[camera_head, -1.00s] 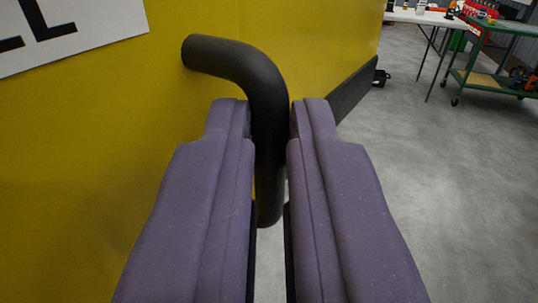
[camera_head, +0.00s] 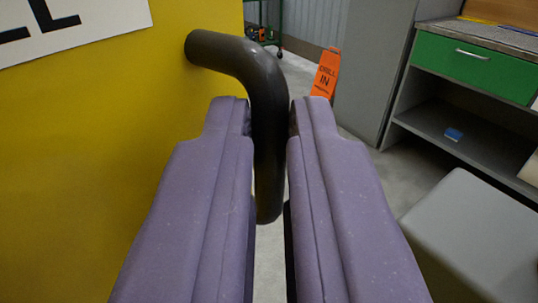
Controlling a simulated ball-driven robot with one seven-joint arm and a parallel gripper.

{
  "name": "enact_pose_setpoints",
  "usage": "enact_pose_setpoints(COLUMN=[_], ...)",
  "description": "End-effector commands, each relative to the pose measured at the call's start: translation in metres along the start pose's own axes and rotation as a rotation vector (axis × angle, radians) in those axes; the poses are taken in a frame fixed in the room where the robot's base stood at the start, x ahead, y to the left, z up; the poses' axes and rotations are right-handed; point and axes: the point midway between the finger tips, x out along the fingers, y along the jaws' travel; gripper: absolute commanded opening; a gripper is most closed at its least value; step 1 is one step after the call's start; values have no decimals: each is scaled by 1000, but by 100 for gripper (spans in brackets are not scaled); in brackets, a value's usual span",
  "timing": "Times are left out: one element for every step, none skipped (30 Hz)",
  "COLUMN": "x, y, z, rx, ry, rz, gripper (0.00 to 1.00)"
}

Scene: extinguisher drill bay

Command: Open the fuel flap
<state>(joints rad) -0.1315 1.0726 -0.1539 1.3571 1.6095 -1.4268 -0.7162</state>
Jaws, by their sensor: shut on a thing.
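The yellow fuel flap (camera_head: 120,130) fills the left of the view, and its right edge shows at the top. A white label (camera_head: 70,30) with cut-off black letters is on it at the upper left. A black bent handle (camera_head: 228,55) sticks out from the flap and curves down. My gripper (camera_head: 269,118) has its two purple fingers on either side of the handle's straight part and is shut on it. The fingers hide part of the flap and of the floor behind. The flap's hinge is not in view.
An orange sign (camera_head: 326,73) stands on the grey floor beyond the handle. A grey cabinet (camera_head: 385,65) and a bench with a green drawer (camera_head: 475,65) stand at the right. A grey box-like block (camera_head: 475,240) is near at the lower right. A green cart (camera_head: 268,22) is far behind.

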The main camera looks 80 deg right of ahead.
Motion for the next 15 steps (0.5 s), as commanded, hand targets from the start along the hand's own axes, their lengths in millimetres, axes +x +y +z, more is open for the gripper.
enact_pose_setpoints(x=[-7,-10,-15,-18,-22,-27,-31,-34,-39,-42,-45,-50,-53,-56,-60], y=[2,4,6,8,9,11,12,13,14,15,16,16,17,17,17], z=[-2,-2,-2,-3,-3,-3,-3,-3,-3,-3,-3,-3,-3,-3,-3], rx=[-3,-2,-1,-1,-1,0,0,1,2,2,2,2,2,3,4], ry=[-1,-1,-1,-1,-1,-1,-2,-2,-1,0,0,-1,-1,-1,-1], rz=[-8,-9,-10,-10,-11,-12,-14,-14,-15,-15,-16,-17,-18,-19,-20], gripper=[0,0,0,0,0,0,0,0,0,0,0,0,0,0,0])
